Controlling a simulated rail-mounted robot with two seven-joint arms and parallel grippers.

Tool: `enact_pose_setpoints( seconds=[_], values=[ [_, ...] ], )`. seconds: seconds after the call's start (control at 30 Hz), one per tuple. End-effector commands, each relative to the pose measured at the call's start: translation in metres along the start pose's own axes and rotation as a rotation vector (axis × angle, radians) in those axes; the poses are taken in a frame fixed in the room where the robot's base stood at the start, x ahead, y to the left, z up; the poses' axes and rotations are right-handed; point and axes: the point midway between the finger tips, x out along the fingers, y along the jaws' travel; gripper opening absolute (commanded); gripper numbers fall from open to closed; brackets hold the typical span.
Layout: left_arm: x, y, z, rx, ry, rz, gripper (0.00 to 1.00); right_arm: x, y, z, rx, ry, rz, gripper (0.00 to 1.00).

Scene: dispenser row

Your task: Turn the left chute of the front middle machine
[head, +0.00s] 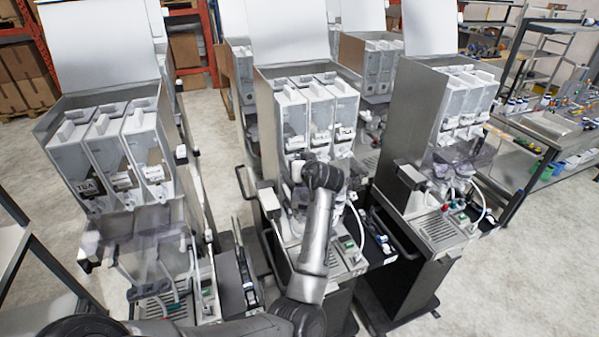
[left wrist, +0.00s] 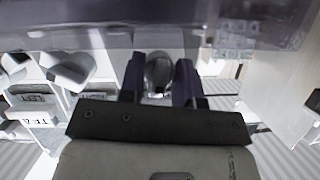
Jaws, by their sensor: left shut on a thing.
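The front middle machine (head: 306,95) stands at the centre of the head view, with three canisters side by side under a raised lid. My left arm reaches up to its front, and my left gripper (head: 299,176) is at the outlet of the left canister, mostly hidden behind my wrist. In the left wrist view, the dark fingers of my left gripper (left wrist: 158,88) are shut on the left chute (left wrist: 158,71), a rounded grey spout. Two other pale chutes, one of them nearer (left wrist: 70,68), show beside it, untouched. My right gripper is not in view.
A similar machine (head: 108,130) stands to the left and another (head: 440,130) to the right, close to the middle one. More machines stand behind. Shelving (head: 555,140) is at the far right. Bare floor (head: 535,270) lies at the lower right.

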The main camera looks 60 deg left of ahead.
Motion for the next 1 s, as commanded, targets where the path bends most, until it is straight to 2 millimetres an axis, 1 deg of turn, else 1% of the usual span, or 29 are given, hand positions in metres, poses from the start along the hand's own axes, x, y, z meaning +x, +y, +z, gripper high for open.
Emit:
enact_pose_setpoints(
  seconds=[0.03,0.3,0.87,0.9,0.97,1.0],
  values=[
    [0.0005,0.0,0.0018,-0.027,0.001,0.01,0.07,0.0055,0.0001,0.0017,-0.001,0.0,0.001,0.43],
    [-0.0001,-0.0005,0.0001,-0.119,0.001,0.049,0.07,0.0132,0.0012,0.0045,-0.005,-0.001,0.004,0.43],
    [-0.0004,-0.0009,-0.001,-0.144,0.001,0.059,0.07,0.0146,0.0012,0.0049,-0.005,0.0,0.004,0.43],
    [-0.0004,-0.0009,-0.001,-0.144,0.001,0.059,0.32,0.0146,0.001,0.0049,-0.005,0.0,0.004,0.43],
    [-0.0004,-0.0009,-0.0009,-0.144,0.001,0.059,0.37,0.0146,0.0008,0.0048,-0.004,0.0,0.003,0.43],
    [-0.0004,-0.0009,-0.0009,-0.143,0.001,0.059,0.38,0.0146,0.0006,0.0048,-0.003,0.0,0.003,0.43]
  ],
)
